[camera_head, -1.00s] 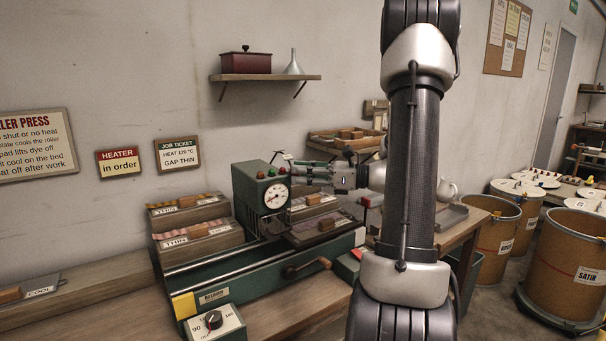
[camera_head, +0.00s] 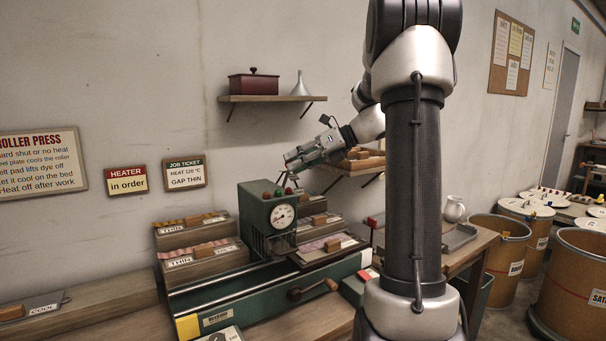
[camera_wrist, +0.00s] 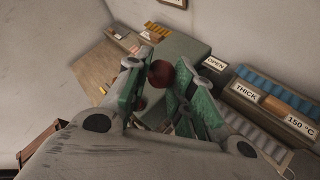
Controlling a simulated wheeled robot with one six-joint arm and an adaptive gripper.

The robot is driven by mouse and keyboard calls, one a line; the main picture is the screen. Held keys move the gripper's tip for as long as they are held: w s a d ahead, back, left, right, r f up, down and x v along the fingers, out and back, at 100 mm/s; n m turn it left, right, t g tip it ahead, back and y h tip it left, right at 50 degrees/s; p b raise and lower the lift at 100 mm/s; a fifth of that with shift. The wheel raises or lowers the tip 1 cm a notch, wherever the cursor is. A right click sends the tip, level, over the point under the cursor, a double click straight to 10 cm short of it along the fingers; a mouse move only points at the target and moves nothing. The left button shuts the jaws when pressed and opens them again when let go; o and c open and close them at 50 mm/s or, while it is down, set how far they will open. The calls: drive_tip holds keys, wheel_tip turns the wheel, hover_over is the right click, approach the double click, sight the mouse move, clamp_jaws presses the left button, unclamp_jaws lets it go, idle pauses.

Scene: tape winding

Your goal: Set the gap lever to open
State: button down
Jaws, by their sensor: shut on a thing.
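The roller press (camera_head: 262,208) is a green machine with a round white gauge (camera_head: 282,215) on the bench against the wall. In the wrist view a dark red ball knob (camera_wrist: 160,73), apparently that of the gap lever, sits between the green fingers of my gripper (camera_wrist: 158,88), which is shut on it. An OPEN label (camera_wrist: 214,63) shows just right of the fingers. In the head view my gripper (camera_head: 288,165) is above the press top, pointing down to the left. The knob cannot be made out there, and the lever's shaft is mostly hidden.
Plates with THIN labels (camera_head: 180,261) stand left of the press. The THICK plate (camera_wrist: 247,92) shows in the wrist view. A crank handle (camera_head: 318,290) sticks out in front. A wall shelf (camera_head: 270,98) with a red box hangs above. The job ticket (camera_head: 185,172) reads GAP THIN.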

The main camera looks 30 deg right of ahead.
drive_tip(key=w+r+m+g, duration=0.1)
drive_tip(key=w+r+g, duration=0.1)
drive_tip(key=w, duration=0.7)
drive_tip(key=shift+w+a+r+m+g+h, duration=0.15)
drive_tip(key=shift+w+m+g+h, duration=0.15)
drive_tip(key=shift+m+g, duration=0.1)
drive_tip(key=c, duration=1.2)
unclamp_jaws()
drive_tip(key=shift+w, duration=0.15)
drive_tip(key=shift+s+d+r, duration=0.15)
drive_tip(key=shift+s+d, duration=0.1)
drive_tip(key=shift+d, duration=0.15)
drive_tip(key=v, duration=1.1)
drive_tip(key=shift+r, duration=0.1)
